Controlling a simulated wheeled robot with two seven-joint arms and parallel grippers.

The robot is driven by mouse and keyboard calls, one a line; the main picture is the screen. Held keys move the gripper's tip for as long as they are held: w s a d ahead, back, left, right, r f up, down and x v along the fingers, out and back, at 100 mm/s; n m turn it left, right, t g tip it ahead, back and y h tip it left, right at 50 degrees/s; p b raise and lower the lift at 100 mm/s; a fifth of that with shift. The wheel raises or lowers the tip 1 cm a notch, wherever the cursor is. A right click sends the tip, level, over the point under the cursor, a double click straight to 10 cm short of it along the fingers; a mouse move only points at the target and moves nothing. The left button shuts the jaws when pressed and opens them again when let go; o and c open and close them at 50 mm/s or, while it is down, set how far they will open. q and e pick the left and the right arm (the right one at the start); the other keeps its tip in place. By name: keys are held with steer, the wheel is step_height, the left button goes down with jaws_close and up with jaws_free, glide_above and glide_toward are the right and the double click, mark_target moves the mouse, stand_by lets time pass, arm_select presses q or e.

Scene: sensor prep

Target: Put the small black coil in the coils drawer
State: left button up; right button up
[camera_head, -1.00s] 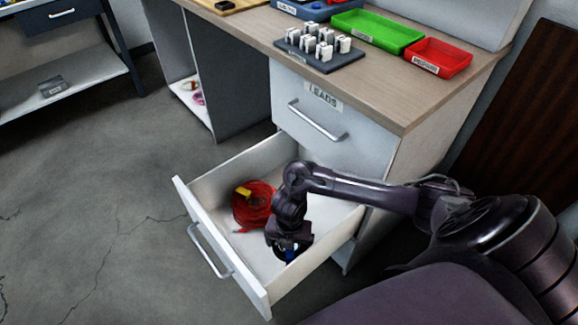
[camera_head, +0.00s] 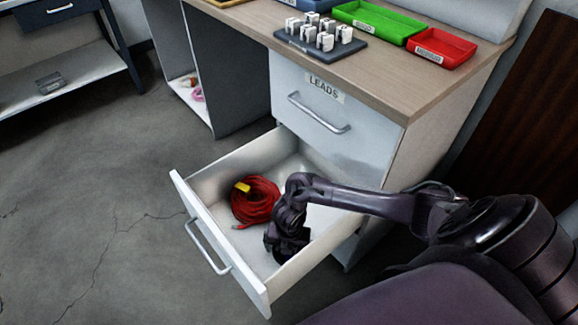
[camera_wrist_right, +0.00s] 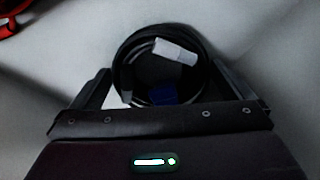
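The small black coil (camera_wrist_right: 133,50) lies low in the open drawer, with a white tag and a blue patch showing in the right wrist view. My right gripper (camera_wrist_right: 160,66) is over it, pointing down. Its two fingers are spread wide, one on each side of the coil; I see no clear grip. In the head view my right gripper (camera_head: 288,248) is inside the drawer (camera_head: 218,240) and hides most of the coil. The drawer's front label is not visible. My left gripper is not in view.
A red coil (camera_head: 256,201) with a yellow tag lies in the drawer, left of my right gripper. The shut drawer above is labelled LEADS (camera_head: 323,88). A green tray (camera_head: 375,22) and a red tray (camera_head: 441,48) stand on the worktop. Open floor lies left.

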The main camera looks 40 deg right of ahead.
steer(key=shift+r, duration=0.25)
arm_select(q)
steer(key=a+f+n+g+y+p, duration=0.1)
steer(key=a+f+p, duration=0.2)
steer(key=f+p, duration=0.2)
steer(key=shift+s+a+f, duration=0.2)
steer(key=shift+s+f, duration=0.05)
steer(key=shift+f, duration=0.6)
arm_select(e)
step_height(320, 180, up, 12)
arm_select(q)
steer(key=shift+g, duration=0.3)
arm_select(e)
steer(key=shift+f, duration=0.1)
